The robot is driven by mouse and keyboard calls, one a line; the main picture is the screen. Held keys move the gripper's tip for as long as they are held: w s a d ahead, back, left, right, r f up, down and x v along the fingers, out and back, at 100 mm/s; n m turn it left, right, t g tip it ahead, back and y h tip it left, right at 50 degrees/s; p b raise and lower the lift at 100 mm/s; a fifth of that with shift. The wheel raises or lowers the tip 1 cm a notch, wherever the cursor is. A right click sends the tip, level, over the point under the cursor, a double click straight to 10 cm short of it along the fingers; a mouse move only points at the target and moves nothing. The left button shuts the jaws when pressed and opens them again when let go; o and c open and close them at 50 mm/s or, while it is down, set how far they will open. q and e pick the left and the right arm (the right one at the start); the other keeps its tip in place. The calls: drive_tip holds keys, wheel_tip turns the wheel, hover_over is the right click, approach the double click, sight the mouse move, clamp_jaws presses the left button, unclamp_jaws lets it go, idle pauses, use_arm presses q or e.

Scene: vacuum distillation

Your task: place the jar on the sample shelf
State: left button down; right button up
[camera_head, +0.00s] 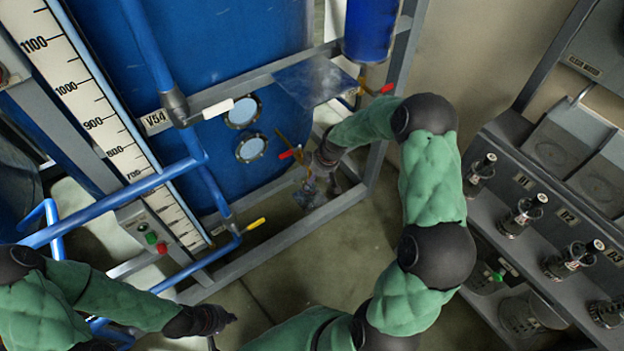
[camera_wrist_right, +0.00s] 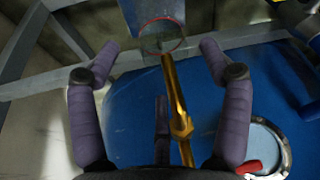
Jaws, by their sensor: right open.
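My right gripper (camera_head: 312,190) is beside the lower front of the blue tank, near a brass tap with a red handle (camera_head: 289,154). In the right wrist view its purple fingers (camera_wrist_right: 160,65) are spread wide, with a brass spout (camera_wrist_right: 175,100) between them and nothing held. A red-rimmed circle (camera_wrist_right: 162,37) shows beyond the spout tip; I cannot tell whether it is a jar or a mark on a plate. The sample shelf (camera_head: 510,255) at the right holds several dark-capped jars (camera_head: 522,214). My left gripper (camera_head: 222,332) is low at the left, its fingers apart and empty.
The blue tank (camera_head: 240,60) stands in a grey frame with blue pipes (camera_head: 145,45) and a level scale (camera_head: 100,110). A flat plate (camera_head: 318,80) juts out above my right gripper. Open floor (camera_head: 300,260) lies between frame and shelf.

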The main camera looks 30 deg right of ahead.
drive_tip(key=a+p+v, duration=0.1)
drive_tip(key=p+v, duration=0.1)
drive_tip(key=v, duration=0.4)
drive_tip(key=s+a+f+m+g+y, duration=0.1)
drive_tip(key=s+a+f+m, duration=0.3)
drive_tip(key=s+a+f, duration=0.4)
drive_tip(key=s+a+f+m+g+y, duration=0.1)
drive_tip(key=s+a+f+m, duration=0.2)
drive_tip(key=s+a+f, duration=0.6)
drive_tip(key=s+a, duration=0.5)
drive_tip(key=a, duration=0.1)
drive_tip(key=shift+a+m+g, duration=0.25)
drive_tip(key=shift+m+g, duration=0.05)
drive_tip(key=shift+m, duration=0.1)
drive_tip(key=shift+f+b, duration=0.1)
drive_tip(key=shift+b, duration=0.2)
